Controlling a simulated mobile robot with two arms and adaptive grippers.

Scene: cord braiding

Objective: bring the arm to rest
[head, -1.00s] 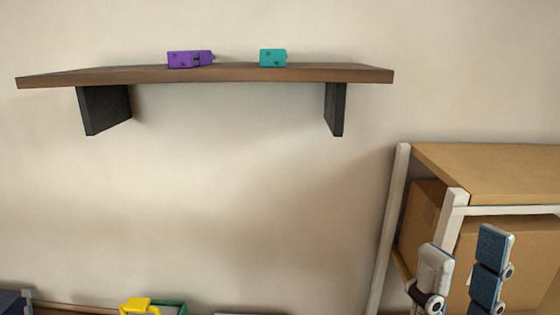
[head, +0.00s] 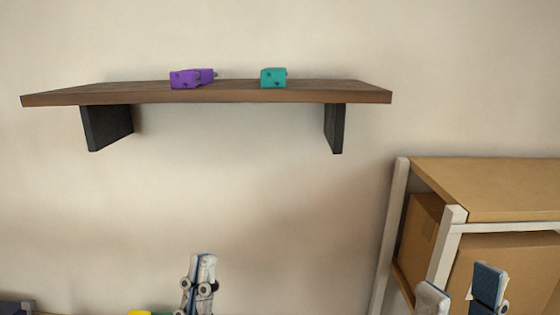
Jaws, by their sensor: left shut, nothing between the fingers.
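My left gripper (head: 203,262) points up at the lower middle of the head view, in front of the bare wall and below the shelf. Its fingers are together with nothing between them. My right gripper (head: 460,284) stands at the lower right, in front of the shelving rack. Its two fingers are apart, and no object shows between them. The lower parts of both arms are cut off by the bottom edge. No cord is in view.
A dark wooden wall shelf (head: 290,96) carries a purple block (head: 187,80) and a teal block (head: 272,78). A rack (head: 392,235) with cardboard boxes (head: 510,265) stands at right. A yellow thing (head: 140,312) barely shows at the bottom edge. The wall between is clear.

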